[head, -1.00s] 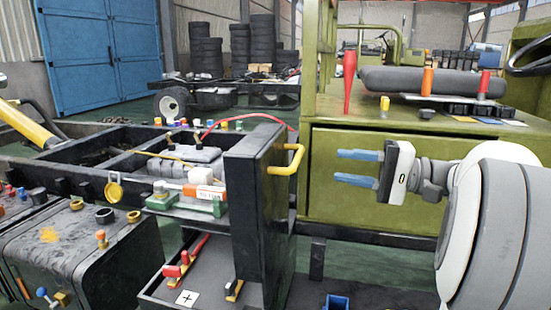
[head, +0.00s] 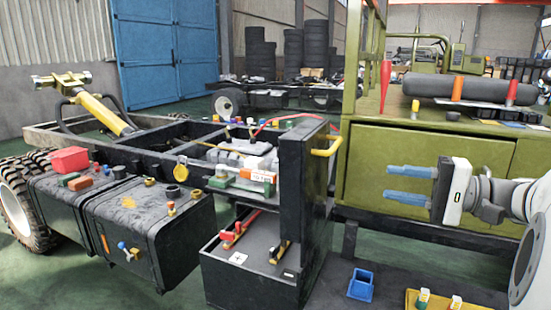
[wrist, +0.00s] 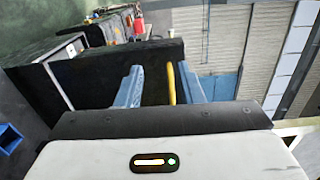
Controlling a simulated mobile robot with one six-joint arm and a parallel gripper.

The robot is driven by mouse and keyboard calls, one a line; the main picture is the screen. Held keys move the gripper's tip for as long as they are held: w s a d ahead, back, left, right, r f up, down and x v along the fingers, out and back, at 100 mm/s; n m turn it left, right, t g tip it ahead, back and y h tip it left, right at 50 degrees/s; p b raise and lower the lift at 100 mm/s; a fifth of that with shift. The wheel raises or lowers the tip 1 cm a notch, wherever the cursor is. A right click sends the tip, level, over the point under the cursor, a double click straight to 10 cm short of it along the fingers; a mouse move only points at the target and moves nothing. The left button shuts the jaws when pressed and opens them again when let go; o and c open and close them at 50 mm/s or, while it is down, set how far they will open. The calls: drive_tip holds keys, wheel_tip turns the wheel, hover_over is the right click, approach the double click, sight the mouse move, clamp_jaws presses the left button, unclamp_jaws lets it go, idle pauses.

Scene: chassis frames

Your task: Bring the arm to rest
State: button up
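My gripper (head: 409,184) is at the right of the head view, raised in front of the green cab side. Its two blue fingers point left and stand apart with nothing between them. In the wrist view my gripper (wrist: 166,88) shows both fingers spread. A yellow handle (wrist: 171,84) shows beyond the gap between them. In the head view this yellow handle (head: 328,146) is on the dark upright box (head: 300,175), left of the fingertips and apart from them.
The green cab side (head: 430,155) is behind my gripper. Below are a blue bin (head: 361,285) and a yellow tray (head: 440,301). A black tank (head: 150,215) with caps and small parts is at left. A red cone (head: 385,82) stands on the cab ledge.

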drive_tip(key=s+a+g+h+p, duration=0.5)
drive_tip(key=s+a+h+p, duration=0.2)
drive_tip(key=a+p, duration=0.5)
drive_tip(key=s+d+r+n+h+p, duration=0.2)
drive_tip(key=s+d+n+h+p, duration=0.2)
drive_tip(key=p, duration=1)
drive_tip(key=s+n+h, duration=0.1)
drive_tip(key=s+h, duration=0.2)
drive_tip(key=h, duration=0.2)
drive_tip(key=shift+r, duration=0.3)
